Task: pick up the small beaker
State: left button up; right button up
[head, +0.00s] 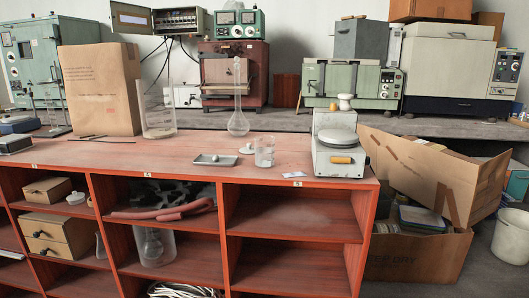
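The small beaker (264,151) is clear glass and stands upright near the front edge of the red bench top, right of the middle. Neither of my grippers shows in the head view, and nothing is touching the small beaker.
A balance (337,150) stands to the right. A tall glass flask (238,115) stands behind. The red bench (110,160) has open shelves below.

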aim_at(263, 144)
jog(key=u, duration=0.5)
jog(key=l+u, duration=0.35)
jog(key=l, duration=0.2)
jog(key=l+u, duration=0.4)
jog(key=l, duration=0.15)
jog(key=l+u, duration=0.15)
jog(key=l, duration=0.4)
jog(key=k+l+u, duration=0.15)
jog(key=l, duration=0.95)
jog(key=k+l, duration=0.1)
jog(key=l, duration=0.45)
jog(key=u, duration=0.05)
